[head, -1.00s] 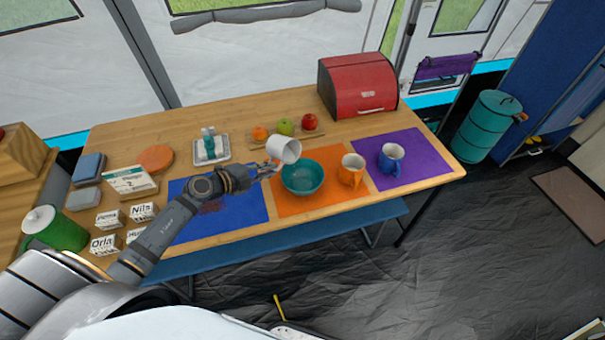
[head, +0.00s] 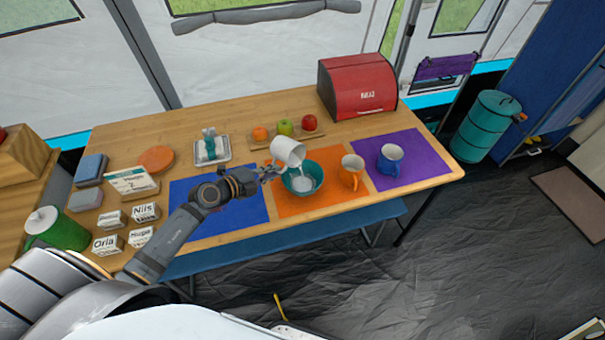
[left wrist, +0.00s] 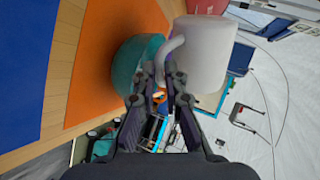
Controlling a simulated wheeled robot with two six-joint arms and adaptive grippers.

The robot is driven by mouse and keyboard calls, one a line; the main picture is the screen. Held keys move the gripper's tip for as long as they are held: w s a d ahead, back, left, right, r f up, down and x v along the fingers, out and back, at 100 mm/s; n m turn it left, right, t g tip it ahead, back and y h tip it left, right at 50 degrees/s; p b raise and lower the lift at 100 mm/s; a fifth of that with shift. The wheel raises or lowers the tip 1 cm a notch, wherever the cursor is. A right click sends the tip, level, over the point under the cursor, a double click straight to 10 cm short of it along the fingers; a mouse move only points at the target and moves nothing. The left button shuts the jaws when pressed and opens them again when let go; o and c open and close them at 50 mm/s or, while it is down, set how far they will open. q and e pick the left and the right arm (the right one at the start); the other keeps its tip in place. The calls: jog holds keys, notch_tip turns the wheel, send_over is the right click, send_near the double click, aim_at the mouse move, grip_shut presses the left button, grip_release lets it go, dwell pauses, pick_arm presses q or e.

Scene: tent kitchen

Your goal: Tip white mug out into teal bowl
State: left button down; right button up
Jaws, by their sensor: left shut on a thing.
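The white mug (head: 288,152) is tilted steeply over the teal bowl (head: 314,172) in the head view, its mouth down toward the bowl. White content shows from the mug's mouth down into the bowl. My left gripper (head: 268,174) is shut on the mug's handle, left of the bowl. In the left wrist view the mug (left wrist: 205,50) is held by its handle between the fingers (left wrist: 160,88), with the teal bowl (left wrist: 128,65) beside and behind it. The bowl stands on the orange mat (head: 290,208). My right gripper is not in view.
An orange mug (head: 351,172) stands close right of the bowl, and a blue mug (head: 390,158) on the purple mat (head: 425,165). Behind are fruit on a board (head: 262,145) and a red bread bin (head: 355,88). The blue mat (head: 235,212) has bare room.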

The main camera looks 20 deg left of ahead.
pick_arm(q)
jog(key=shift+r+m+y+p, duration=0.3)
jog(key=shift+m+y+p, duration=0.1)
jog(key=shift+p, duration=0.8)
jog(key=shift+d+f+m+t+p, duration=0.1)
jog(key=shift+f+m+t+p, duration=0.15)
jog(key=shift+m+t+p, duration=0.05)
